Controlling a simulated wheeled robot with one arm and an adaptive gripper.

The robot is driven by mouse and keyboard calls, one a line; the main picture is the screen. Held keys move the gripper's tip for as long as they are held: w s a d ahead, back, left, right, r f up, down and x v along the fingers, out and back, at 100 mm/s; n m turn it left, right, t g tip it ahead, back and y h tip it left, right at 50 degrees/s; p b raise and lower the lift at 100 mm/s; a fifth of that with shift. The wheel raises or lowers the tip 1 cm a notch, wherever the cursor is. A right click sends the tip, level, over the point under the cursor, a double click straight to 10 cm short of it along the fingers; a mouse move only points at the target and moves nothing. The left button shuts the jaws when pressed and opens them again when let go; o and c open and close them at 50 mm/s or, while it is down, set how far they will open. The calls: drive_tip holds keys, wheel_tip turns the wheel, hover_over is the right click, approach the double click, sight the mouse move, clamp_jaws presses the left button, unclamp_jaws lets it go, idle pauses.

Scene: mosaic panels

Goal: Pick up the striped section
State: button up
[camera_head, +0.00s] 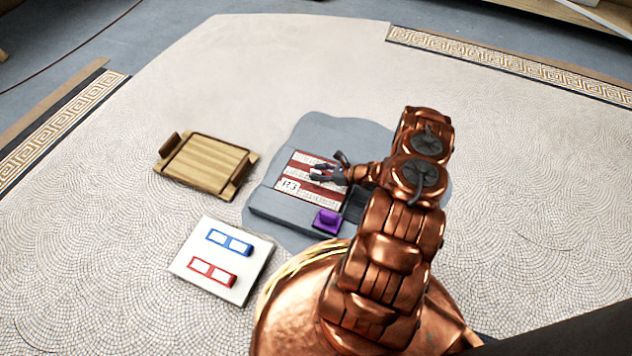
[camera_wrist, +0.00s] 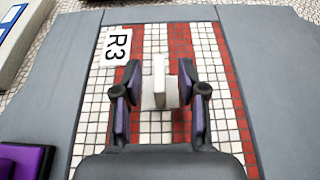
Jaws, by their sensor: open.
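The striped section (camera_head: 298,172) is a red and white tiled panel with an "R3" label, lying on a grey slab. In the wrist view the striped section (camera_wrist: 218,85) fills the middle, and a pale upright grip block (camera_wrist: 159,92) stands on it. My gripper (camera_head: 327,172) is over the panel. In the wrist view my gripper (camera_wrist: 160,70) is open, with one finger on each side of the grip block. Small gaps seem to show between fingers and block. My gripper hides the panel's near part.
A purple block (camera_head: 327,221) sits on the slab's near corner. A wooden tray (camera_head: 207,165) with raised ends lies to the left. A white board (camera_head: 218,262) with blue and red framed pieces is at lower left. Patterned floor behind is clear.

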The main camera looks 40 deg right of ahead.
drive_tip(key=shift+w+a+f, duration=0.2)
drive_tip(key=shift+w+a, duration=0.1)
drive_tip(key=shift+w, duration=0.15)
clamp_jaws()
idle(0.6)
